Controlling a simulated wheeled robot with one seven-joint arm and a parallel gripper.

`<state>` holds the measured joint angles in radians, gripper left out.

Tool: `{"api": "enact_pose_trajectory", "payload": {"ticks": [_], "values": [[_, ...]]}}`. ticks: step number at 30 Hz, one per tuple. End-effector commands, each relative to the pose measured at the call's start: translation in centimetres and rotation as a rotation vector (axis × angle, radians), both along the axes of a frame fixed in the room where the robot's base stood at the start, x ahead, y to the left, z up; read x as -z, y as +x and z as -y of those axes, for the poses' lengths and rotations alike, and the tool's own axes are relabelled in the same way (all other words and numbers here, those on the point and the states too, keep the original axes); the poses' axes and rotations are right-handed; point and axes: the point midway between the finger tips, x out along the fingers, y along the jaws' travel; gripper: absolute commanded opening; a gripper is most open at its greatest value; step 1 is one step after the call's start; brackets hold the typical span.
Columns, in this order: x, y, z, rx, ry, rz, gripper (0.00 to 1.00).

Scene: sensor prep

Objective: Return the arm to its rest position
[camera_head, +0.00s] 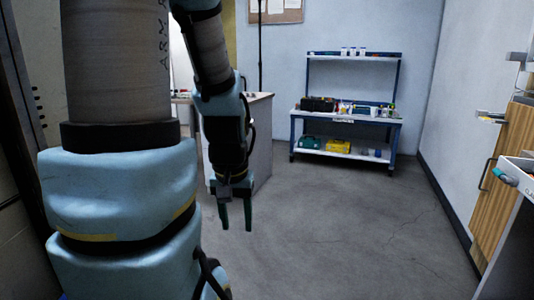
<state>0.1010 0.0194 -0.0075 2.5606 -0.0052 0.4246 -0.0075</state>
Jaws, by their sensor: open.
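My arm fills the left side of the head view, with thick light blue joints and a grey link close to the camera. Its forearm hangs down from the top to my gripper (236,222). The gripper points down with its two dark green fingers apart. It is open and empty, in front of the grey floor and clear of any object. The upper part of the arm runs out of the top of the picture.
A blue workbench (346,122) with bins and tools stands at the back wall. A grey cabinet (262,140) is behind my gripper. A wooden door (500,172) and a counter edge (516,225) are at the right. The middle floor (345,220) is free.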

Motion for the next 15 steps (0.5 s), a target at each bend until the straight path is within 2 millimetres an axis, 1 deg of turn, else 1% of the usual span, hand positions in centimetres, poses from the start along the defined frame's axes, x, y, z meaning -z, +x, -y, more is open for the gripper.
{"api": "enact_pose_trajectory", "payload": {"ticks": [1,5,8,12,15], "values": [[-1.9,0.0,0.0,0.001,0.0,0.0,0.51],[-4.8,0.0,0.0,0.002,0.0,0.001,0.51],[-7.7,0.1,0.0,0.002,0.0,0.002,0.51],[-12.1,0.1,0.0,0.003,0.0,0.002,0.51],[-15.0,0.1,0.0,0.003,0.0,0.002,0.51]]}}
